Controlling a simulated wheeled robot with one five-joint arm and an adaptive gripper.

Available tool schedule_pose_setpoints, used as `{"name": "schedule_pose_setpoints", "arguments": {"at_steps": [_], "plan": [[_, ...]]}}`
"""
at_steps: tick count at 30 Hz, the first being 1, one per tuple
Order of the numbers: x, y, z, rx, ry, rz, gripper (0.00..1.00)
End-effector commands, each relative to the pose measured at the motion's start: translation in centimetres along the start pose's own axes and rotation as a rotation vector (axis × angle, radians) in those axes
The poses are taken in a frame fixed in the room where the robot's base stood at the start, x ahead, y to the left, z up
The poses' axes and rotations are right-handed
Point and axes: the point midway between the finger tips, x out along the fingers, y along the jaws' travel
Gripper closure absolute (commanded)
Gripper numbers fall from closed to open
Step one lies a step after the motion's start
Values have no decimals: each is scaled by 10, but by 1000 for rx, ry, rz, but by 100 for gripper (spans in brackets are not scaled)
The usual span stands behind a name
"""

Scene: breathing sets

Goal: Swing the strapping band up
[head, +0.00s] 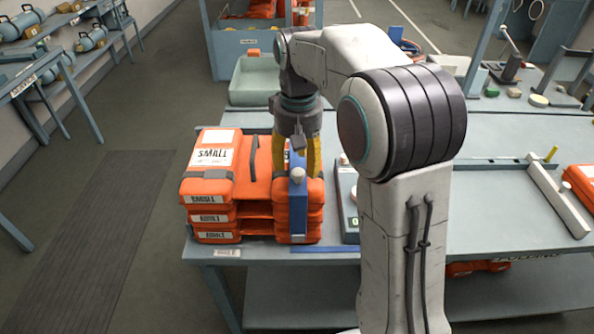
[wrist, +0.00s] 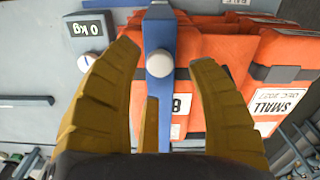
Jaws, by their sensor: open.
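The strapping band looks like a blue bar (head: 298,211) with a pale round knob (head: 298,173). It stands against the front of a stack of orange cases (head: 215,185) labelled SMALL, at their right end. In the wrist view, the blue bar (wrist: 159,30) runs down the middle and its knob (wrist: 160,65) sits between my fingers. My gripper (head: 299,166) is open, its yellow fingers pointing down over the bar. In the wrist view, my gripper (wrist: 164,58) has one finger on each side of the knob, with gaps showing. The bar's lower part in the wrist view is partly hidden by a finger.
A scale reading 0 kg (wrist: 88,30) lies beside the stack. A green tray (head: 262,80) stands behind it. At the right are a pale rail (head: 558,195) and another orange case (head: 580,184). The grey bench (head: 480,150) has free room in its middle.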

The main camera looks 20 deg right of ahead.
Motion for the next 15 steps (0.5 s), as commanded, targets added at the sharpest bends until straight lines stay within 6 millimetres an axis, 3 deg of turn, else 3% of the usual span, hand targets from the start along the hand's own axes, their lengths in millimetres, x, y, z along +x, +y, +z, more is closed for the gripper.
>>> {"name": "schedule_pose_setpoints", "arguments": {"at_steps": [6, 15], "plan": [[21, 0, 0, 0, -2, 0, 48], [29, 0, 0, 0, 1, 0, 48]]}}
